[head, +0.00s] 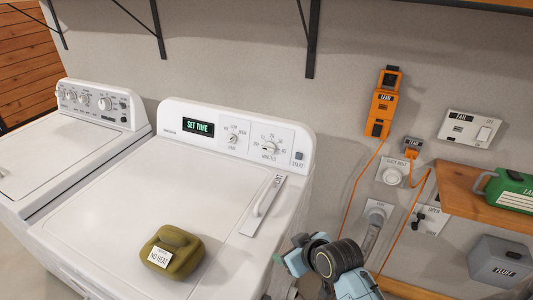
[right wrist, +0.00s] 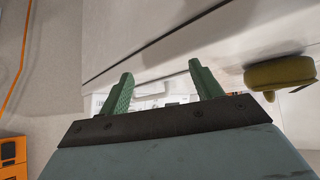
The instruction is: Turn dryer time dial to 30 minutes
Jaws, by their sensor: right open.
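The dryer (head: 130,195) is the white machine in the middle of the head view. Its panel has a black display (head: 198,128) reading "SET TIME". The time dial (head: 269,147), marked "MINUTES", is a small knob right of the heat dial (head: 233,138); its exact setting is too small to read. My right arm is at the bottom right of the head view, beside the dryer and well below the panel. In the right wrist view my right gripper (right wrist: 160,85) is open and empty, its green fingers apart. My left gripper is not in view.
An olive object (head: 172,252) tagged "NO HEAT" lies on the dryer top. A handle (head: 263,203) lies at the top's right edge. A washer (head: 95,110) stands left. On the right wall are an orange device (head: 382,103), outlets, a wooden shelf (head: 455,190) and a grey box (head: 498,262).

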